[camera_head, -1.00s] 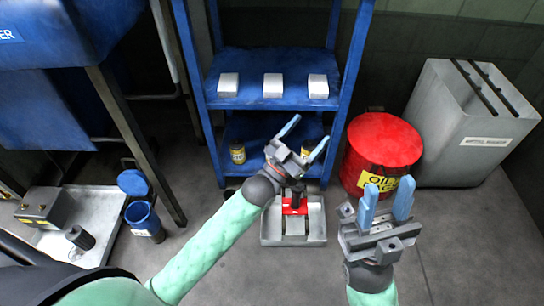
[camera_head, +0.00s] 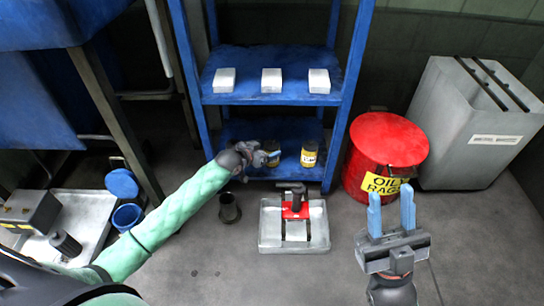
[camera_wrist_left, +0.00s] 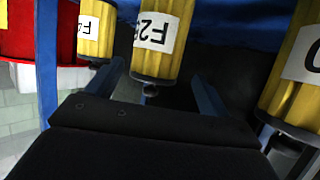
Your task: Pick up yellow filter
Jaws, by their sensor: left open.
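Several yellow filters with white labels stand on the lower blue shelf. In the head view one filter (camera_head: 309,154) is clear, and another (camera_head: 271,150) is beside my left gripper (camera_head: 254,154). That gripper is at the shelf, its fingers mostly hidden. In the left wrist view the fingers of my left gripper (camera_wrist_left: 155,82) are open, with a middle filter (camera_wrist_left: 160,40) ahead between them, apparently not gripped. Other filters show at the left (camera_wrist_left: 96,30) and right (camera_wrist_left: 298,75). My right gripper (camera_head: 391,214) is open and empty over the floor at the right.
White boxes (camera_head: 271,80) stand on the upper shelf (camera_head: 245,96). A red oily-rags drum (camera_head: 385,150) stands right of the rack. A grey tray (camera_head: 268,235) with a red-and-black tool and a dark cup (camera_head: 229,208) are on the floor before the rack.

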